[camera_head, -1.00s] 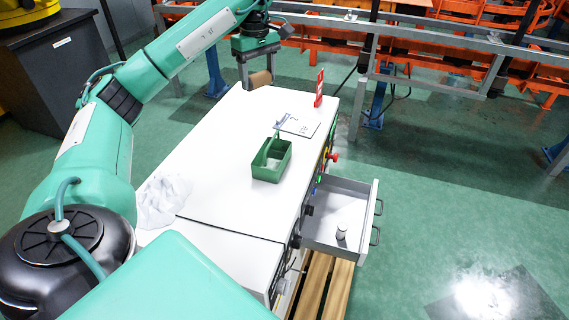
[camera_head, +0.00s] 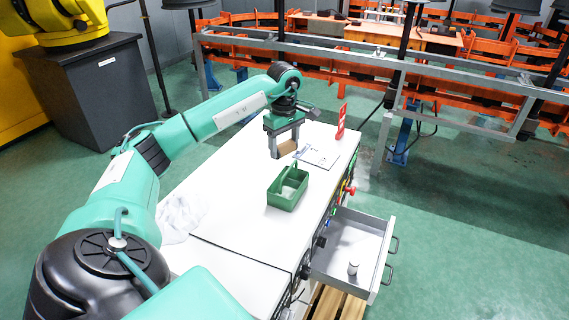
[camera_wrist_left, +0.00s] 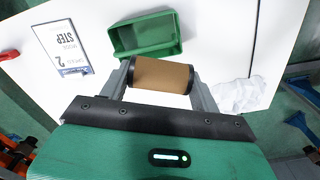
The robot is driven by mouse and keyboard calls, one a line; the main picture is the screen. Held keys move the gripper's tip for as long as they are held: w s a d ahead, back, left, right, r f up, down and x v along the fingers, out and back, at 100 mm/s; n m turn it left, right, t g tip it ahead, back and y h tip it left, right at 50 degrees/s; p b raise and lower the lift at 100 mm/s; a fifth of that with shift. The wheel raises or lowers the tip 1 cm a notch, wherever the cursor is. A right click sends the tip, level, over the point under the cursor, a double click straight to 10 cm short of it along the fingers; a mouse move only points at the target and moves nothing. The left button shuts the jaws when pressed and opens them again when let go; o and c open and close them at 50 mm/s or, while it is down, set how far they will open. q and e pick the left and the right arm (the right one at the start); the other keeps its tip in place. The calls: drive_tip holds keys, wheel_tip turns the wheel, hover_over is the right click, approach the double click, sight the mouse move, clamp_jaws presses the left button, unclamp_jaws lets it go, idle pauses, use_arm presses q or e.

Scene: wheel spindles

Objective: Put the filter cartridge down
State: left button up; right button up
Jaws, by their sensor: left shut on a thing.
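The filter cartridge (camera_wrist_left: 160,75) is a brown cylinder with dark ends. My left gripper (camera_head: 284,148) is shut on it, one finger at each end, as the left wrist view shows. In the head view the cartridge (camera_head: 287,148) shows between the fingers, over the far part of the white cabinet top (camera_head: 235,205). I cannot tell whether it touches the top. My right gripper is not in view.
A green caddy (camera_head: 287,200) stands on the top, nearer than the gripper. A printed card (camera_head: 318,157) and a red sign (camera_head: 341,121) are to the right. A white crumpled cloth (camera_head: 180,217) lies left. An open drawer (camera_head: 338,250) holds a small cylinder (camera_head: 352,268).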

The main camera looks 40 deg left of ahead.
sight(284, 153)
use_arm(q)
wheel_tip(284, 153, down, 3)
drive_tip(key=shift+f, duration=0.15)
wheel_tip(284, 153, down, 4)
drive_tip(key=shift+r+p, duration=0.15)
drive_tip(key=shift+p, duration=0.2)
drive_tip(key=shift+f, duration=0.2)
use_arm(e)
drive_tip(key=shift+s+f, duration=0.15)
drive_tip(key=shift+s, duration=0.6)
use_arm(q)
drive_tip(key=shift+f, duration=0.15)
drive_tip(key=o, duration=1.1)
drive_tip(key=shift+c, duration=0.2)
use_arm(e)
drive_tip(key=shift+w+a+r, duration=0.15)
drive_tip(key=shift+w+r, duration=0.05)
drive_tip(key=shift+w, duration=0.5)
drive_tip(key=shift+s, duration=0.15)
